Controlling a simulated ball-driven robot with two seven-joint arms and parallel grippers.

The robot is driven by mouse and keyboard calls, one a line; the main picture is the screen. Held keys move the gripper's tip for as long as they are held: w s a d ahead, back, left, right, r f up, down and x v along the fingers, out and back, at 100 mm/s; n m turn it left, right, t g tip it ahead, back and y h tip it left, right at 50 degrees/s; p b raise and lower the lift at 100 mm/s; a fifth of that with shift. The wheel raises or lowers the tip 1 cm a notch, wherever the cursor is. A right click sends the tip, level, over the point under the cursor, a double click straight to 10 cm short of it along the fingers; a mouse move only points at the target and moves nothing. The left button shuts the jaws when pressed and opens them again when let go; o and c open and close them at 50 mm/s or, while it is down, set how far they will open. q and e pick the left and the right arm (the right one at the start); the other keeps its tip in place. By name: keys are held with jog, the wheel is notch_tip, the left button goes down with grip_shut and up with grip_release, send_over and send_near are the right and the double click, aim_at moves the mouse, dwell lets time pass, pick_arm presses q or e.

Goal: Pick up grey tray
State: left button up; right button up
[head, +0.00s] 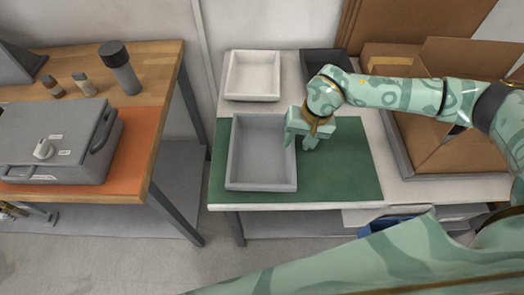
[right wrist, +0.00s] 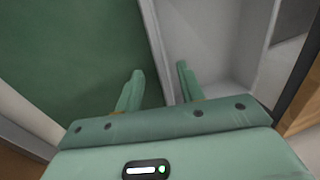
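The grey tray (head: 262,183) is an empty rectangular tray lying on the green mat, on the white-topped table. My right gripper (head: 298,145) is at the tray's right rim in the head view, pointing down. In the right wrist view, its two fingers (right wrist: 160,78) are apart. The tray's wall (right wrist: 157,45) runs between them, with green mat on one side and the tray's inside on the other. Whether the fingers touch the wall cannot be told. My left gripper is not in view.
A white tray (head: 252,97) stands just behind the grey tray, and a dark tray (head: 318,62) behind my right arm. An open cardboard box (head: 455,155) is at the right. The green mat (head: 345,175) is clear right of the grey tray. A wooden table (head: 160,85) with a grey case (head: 50,150) stands left, across a gap.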

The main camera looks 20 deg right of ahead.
aim_at(293, 147)
jog(key=x, duration=0.4)
jog(key=shift+w+f+b, duration=0.1)
jog(key=shift+f+b, duration=0.05)
jog(key=shift+b, duration=0.25)
grip_shut()
jog(key=shift+r, duration=0.2)
